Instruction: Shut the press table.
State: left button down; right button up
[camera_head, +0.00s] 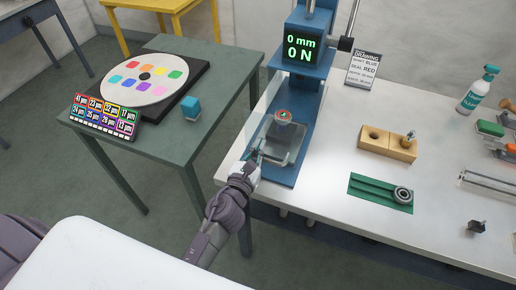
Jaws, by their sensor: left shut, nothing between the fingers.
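A small round part (283,116) with a red and green top is at the table's far end, below the press head. My left gripper (257,152) is shut and empty at the table's near left corner. I cannot tell whether it touches the table. My right gripper is not in view.
A wooden block (388,144), a green fixture (372,194) with a bearing ring (403,195), a drawing card (365,69) and a spray bottle (477,90) are right of the press.

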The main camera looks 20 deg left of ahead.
pick_arm(q)
jog(key=w+b, duration=0.1)
jog(key=w, duration=1.1)
jog(key=w+b, duration=0.1)
jog(key=w, duration=0.5)
jog(key=shift+w+d+b, duration=0.2)
jog(key=shift+d+b, duration=0.1)
